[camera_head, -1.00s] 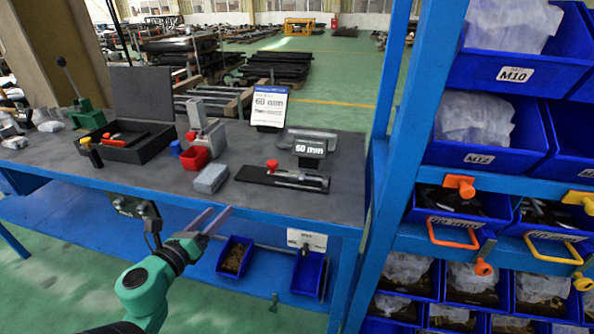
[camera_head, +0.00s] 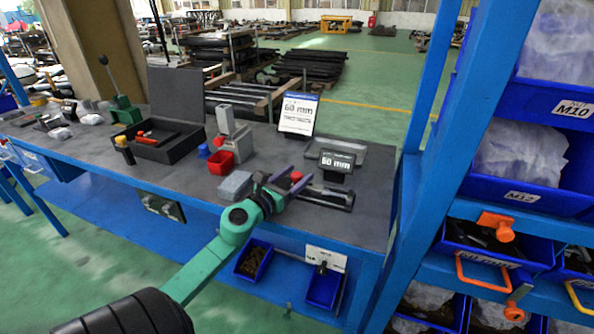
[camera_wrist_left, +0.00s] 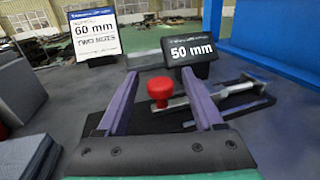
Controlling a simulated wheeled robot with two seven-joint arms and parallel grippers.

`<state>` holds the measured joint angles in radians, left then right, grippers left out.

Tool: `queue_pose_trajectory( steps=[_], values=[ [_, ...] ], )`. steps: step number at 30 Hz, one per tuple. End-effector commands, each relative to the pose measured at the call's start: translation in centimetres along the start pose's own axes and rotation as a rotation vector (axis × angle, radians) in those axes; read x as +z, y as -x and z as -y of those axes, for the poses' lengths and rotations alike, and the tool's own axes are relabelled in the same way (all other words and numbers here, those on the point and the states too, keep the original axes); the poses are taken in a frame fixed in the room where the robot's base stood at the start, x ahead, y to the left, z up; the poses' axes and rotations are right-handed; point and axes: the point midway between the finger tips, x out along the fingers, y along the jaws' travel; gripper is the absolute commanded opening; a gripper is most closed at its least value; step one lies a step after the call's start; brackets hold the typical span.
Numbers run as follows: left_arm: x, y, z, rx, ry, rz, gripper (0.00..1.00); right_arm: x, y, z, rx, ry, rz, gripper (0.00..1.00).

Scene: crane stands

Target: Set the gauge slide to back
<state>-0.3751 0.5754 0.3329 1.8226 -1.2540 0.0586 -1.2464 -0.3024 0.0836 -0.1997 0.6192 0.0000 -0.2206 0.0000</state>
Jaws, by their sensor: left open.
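The gauge (camera_head: 332,196) lies on the bench top as a dark base with a metal slide bar; it also shows in the left wrist view (camera_wrist_left: 240,92). Its red knob (camera_wrist_left: 160,91) stands upright between my left fingers in the wrist view, with gaps to both. My left gripper (camera_head: 291,180) is open over the left end of the gauge and hides part of it. The black display (camera_wrist_left: 191,50) behind the gauge reads 50 mm. A white card (camera_wrist_left: 95,33) reads 60 mm. My right gripper is not in view.
An open black case (camera_head: 160,138) is further left. A blue rack post (camera_head: 420,110) rises at the right.

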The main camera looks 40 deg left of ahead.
Motion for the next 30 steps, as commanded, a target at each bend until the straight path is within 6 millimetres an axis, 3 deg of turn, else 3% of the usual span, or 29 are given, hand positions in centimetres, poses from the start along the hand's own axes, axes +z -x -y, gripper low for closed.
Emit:
queue_pose_trajectory(
  steps=[8, 9, 14, 30],
  values=[
    [-0.09, -0.51, 0.01, 0.000, 0.000, -0.001, 0.69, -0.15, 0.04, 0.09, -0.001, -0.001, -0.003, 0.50],
    [-0.08, -0.50, 0.02, 0.000, 0.000, -0.001, 0.61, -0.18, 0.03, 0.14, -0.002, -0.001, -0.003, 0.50],
    [-0.07, -0.49, 0.03, -0.001, 0.001, -0.001, 0.00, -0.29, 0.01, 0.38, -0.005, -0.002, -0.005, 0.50],
    [-0.06, -0.47, 0.06, -0.002, 0.002, -0.001, 0.00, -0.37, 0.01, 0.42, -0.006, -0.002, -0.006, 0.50]
  ],
)
